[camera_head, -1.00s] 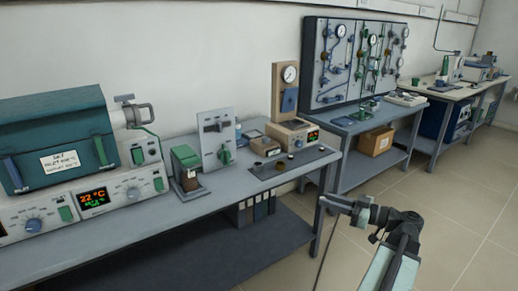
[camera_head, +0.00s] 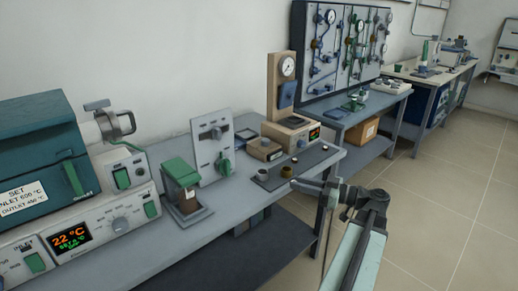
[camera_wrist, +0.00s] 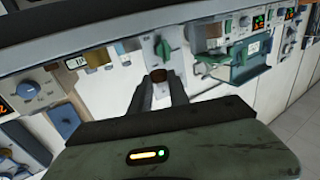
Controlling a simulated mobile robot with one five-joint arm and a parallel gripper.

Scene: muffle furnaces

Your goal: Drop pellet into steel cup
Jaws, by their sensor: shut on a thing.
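My gripper (camera_wrist: 160,86) is shut on a small dark brown piece, likely the pellet (camera_wrist: 158,75), which shows between the fingertips in the wrist view. In the head view my gripper (camera_head: 298,184) reaches in from the right at the bench's front edge, close to a dark mat. A small pale grey cup with a dark inside, likely the steel cup (camera_head: 263,174), stands upright on the mat, left of the gripper. A brass-coloured cup (camera_head: 287,172) stands beside it, nearer the gripper. The pellet cannot be made out in the head view.
The dark mat (camera_head: 310,161) also bears small dark pieces. Behind it is a beige device with a red display (camera_head: 293,136) and a gauge post. A green-topped unit (camera_head: 181,184) stands to the left. Open floor (camera_head: 440,200) lies to the right.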

